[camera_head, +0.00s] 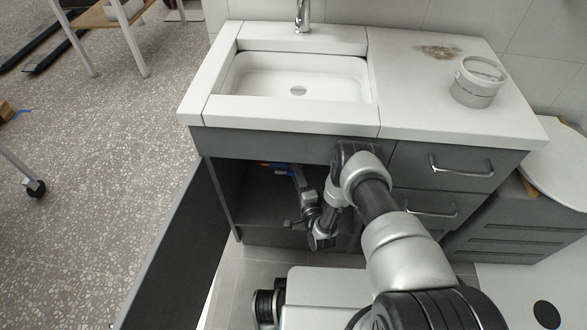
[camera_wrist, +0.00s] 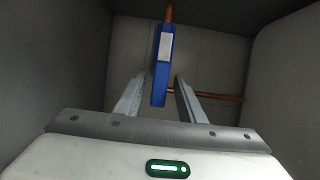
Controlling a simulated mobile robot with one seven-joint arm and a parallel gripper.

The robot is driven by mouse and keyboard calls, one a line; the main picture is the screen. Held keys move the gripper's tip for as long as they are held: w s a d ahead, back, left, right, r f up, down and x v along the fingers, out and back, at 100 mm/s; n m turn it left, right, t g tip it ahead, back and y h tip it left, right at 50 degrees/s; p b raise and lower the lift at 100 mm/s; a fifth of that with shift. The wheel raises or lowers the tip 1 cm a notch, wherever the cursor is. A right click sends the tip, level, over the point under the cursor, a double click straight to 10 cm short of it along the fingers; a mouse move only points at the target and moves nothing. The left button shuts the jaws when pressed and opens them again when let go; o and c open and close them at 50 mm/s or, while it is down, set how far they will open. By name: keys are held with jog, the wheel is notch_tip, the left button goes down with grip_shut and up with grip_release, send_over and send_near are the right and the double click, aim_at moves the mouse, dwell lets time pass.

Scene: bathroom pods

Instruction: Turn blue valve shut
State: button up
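The blue valve handle (camera_wrist: 161,75) shows in the wrist view as a long blue bar with a pale grey patch, lying lengthwise up the picture in line with a copper pipe (camera_wrist: 169,12). My gripper (camera_wrist: 158,82) is open, with one finger on each side of the handle and a visible gap on both sides. Whether the fingertips reach its depth I cannot tell. In the head view my gripper (camera_head: 296,174) reaches into the open cabinet under the sink.
A second copper pipe (camera_wrist: 210,95) runs right from behind the handle. Cabinet walls enclose my gripper. The cabinet door (camera_head: 178,250) stands open at the left. Drawers (camera_head: 440,180) are right of my arm. A white sink (camera_head: 298,78) and a tub (camera_head: 477,85) are above.

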dwell(0.3)
grip_shut()
